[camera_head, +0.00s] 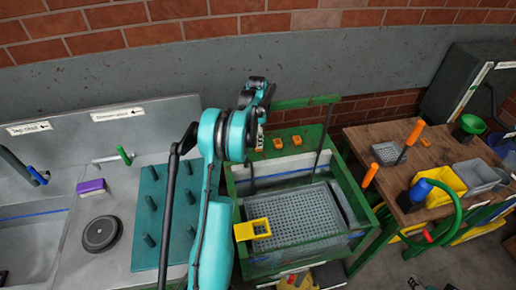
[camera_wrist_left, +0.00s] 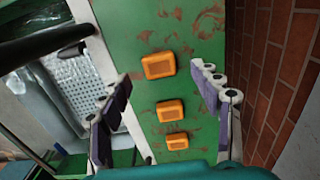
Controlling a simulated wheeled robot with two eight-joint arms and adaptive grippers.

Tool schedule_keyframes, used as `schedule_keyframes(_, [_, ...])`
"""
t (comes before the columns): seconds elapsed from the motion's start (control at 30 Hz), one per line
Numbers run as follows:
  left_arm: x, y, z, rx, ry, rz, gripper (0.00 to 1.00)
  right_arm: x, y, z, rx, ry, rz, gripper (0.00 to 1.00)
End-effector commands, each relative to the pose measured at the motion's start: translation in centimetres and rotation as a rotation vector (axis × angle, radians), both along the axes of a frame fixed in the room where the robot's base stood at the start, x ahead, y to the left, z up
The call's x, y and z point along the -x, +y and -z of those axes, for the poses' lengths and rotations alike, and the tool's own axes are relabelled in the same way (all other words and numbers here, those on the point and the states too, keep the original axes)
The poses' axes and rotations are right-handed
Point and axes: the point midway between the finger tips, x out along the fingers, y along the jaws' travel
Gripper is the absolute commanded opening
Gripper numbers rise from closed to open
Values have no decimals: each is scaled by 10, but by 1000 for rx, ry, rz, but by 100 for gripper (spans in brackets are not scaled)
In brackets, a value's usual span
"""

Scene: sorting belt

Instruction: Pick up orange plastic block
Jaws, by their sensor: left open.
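Three orange plastic blocks lie in a row on a green painted ledge (camera_wrist_left: 185,35); in the left wrist view they are the far block (camera_wrist_left: 159,65), the middle block (camera_wrist_left: 170,110) and the near block (camera_wrist_left: 177,141). In the head view two of them show clearly, one (camera_head: 278,143) and another (camera_head: 297,140), right of my left gripper (camera_head: 260,118). My left gripper also fills the sides of the wrist view (camera_wrist_left: 163,100), its purple-padded fingers wide apart with the row between them in the picture. It holds nothing. My right gripper is not in view.
A green-framed bin with a grey perforated tray (camera_head: 300,222) stands before the ledge, with a yellow bracket (camera_head: 253,229) at its left. A brick wall (camera_wrist_left: 270,80) stands close beside the ledge. A wooden table (camera_head: 375,170) at right holds a separate orange block (camera_head: 425,142).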

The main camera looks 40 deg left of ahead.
Motion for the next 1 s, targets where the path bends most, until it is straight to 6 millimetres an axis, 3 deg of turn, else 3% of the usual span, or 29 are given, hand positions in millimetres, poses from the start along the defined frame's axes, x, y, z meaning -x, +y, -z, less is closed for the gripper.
schedule_keyframes(0.2, [-1,-2,36,0,0,-1,64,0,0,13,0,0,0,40])
schedule_keyframes(0.47, [-1,-3,39,-1,-1,-1,64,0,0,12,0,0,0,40])
schedule_keyframes(0.63, [-1,-3,39,-1,-1,-1,19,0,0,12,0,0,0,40])
schedule_keyframes(1.0, [-1,-3,37,-1,-1,-1,18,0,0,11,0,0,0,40])
